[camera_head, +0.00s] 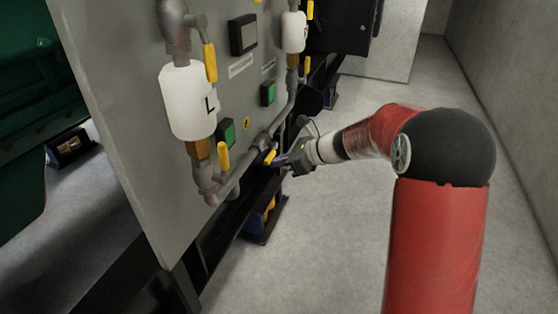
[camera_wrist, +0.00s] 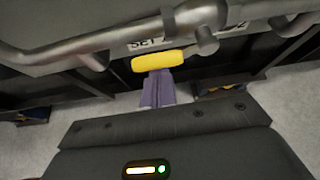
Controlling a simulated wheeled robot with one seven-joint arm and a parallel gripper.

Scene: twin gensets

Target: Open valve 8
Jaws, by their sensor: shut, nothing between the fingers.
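A small yellow valve handle (camera_head: 270,157) sits on the grey pipe low on the panel. It also shows in the wrist view (camera_wrist: 158,61), lying crosswise below the pipe. My gripper (camera_head: 280,160) is at this handle, reaching in from the right. Its purple fingers (camera_wrist: 157,88) are shut together with nothing between them. Their tips are right at the handle's near edge; I cannot tell whether they touch it. No number 8 is readable. Other yellow handles are on the upper left pipe (camera_head: 210,63), near the lower left elbow (camera_head: 223,158) and farther right (camera_head: 307,65).
The grey panel (camera_head: 135,120) carries a white cylinder marked L (camera_head: 190,102), another white cylinder (camera_head: 293,32) and green buttons (camera_head: 268,93). A grey pipe (camera_wrist: 110,38) runs close above the handle. A partly hidden label (camera_wrist: 146,44) is behind it. Open floor (camera_head: 330,235) lies right of the panel.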

